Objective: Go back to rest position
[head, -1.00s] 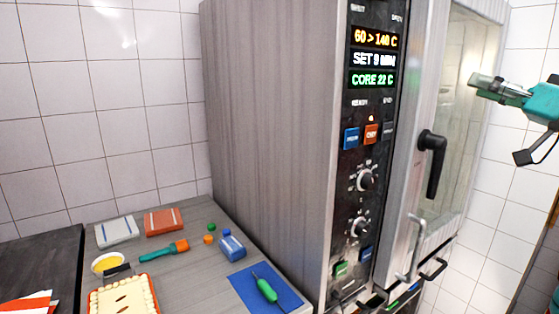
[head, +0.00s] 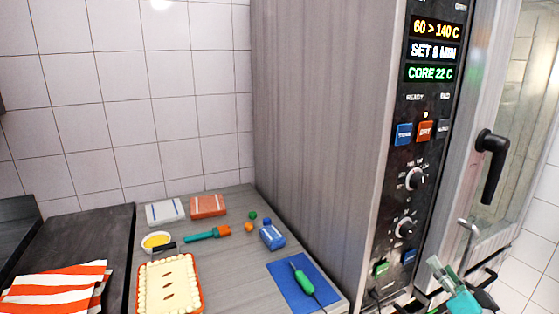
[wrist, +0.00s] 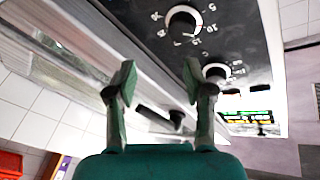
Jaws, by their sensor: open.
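My gripper (head: 447,281) shows at the lower right of the head view, in front of the lower part of the oven near its door edge. In the wrist view my gripper (wrist: 158,80) has its two fingers spread apart with nothing between them. The oven's control panel (wrist: 225,45), with its round knobs, fills the upper part of that view beyond the fingers. In the head view the oven panel (head: 420,150) reads 60 > 140 C, SET 9 MIN and CORE 22 C. The oven door handle (head: 490,165) is black. The door looks closed.
A striped cloth (head: 55,288) lies at left.

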